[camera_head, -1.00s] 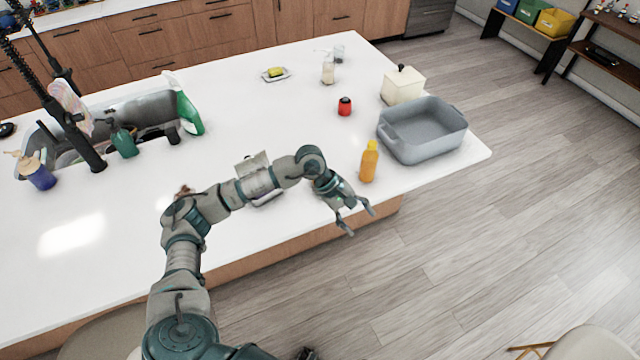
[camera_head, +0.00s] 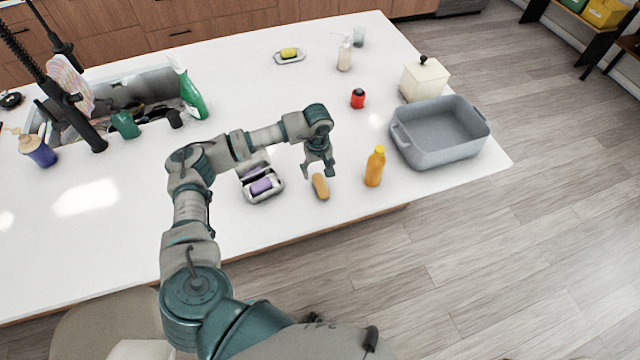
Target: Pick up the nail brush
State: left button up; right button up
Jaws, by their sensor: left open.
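A small tan, oblong item that looks like the nail brush (camera_head: 320,186) lies on the white island top, near its front edge. It sits between an open case and an orange bottle. My left gripper (camera_head: 319,174) points down just above and behind it, its fingers spread and empty. Whether the fingers touch the brush cannot be told from this angle. My right gripper is not in view.
The open grey case (camera_head: 262,197) with a purple item lies left of the brush. The orange bottle (camera_head: 375,168) stands close on the right, then a grey basin (camera_head: 440,150). A red jar (camera_head: 358,98) stands farther back. The counter's (camera_head: 225,235) front left is clear.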

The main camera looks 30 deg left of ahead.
aim_at(320, 184)
pick_arm(q)
jog(key=f, duration=0.3)
jog(key=shift+w, duration=0.35)
jog(key=shift+s+d+f+p, duration=0.1)
jog(key=shift+f+p, duration=0.25)
jog(key=shift+f, duration=0.2)
jog(key=shift+s+d+f+p, duration=0.15)
jog(key=shift+f+p, duration=0.15)
jog(key=shift+f, duration=0.3)
jog(key=shift+d+f+p, duration=0.15)
jog(key=shift+f+p, duration=0.15)
jog(key=shift+f, duration=1.4)
jog(key=shift+a, duration=0.1)
jog(key=shift+c, duration=0.3)
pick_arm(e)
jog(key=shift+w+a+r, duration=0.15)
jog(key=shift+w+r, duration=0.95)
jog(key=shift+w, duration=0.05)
pick_arm(q)
jog(key=c, duration=1.2)
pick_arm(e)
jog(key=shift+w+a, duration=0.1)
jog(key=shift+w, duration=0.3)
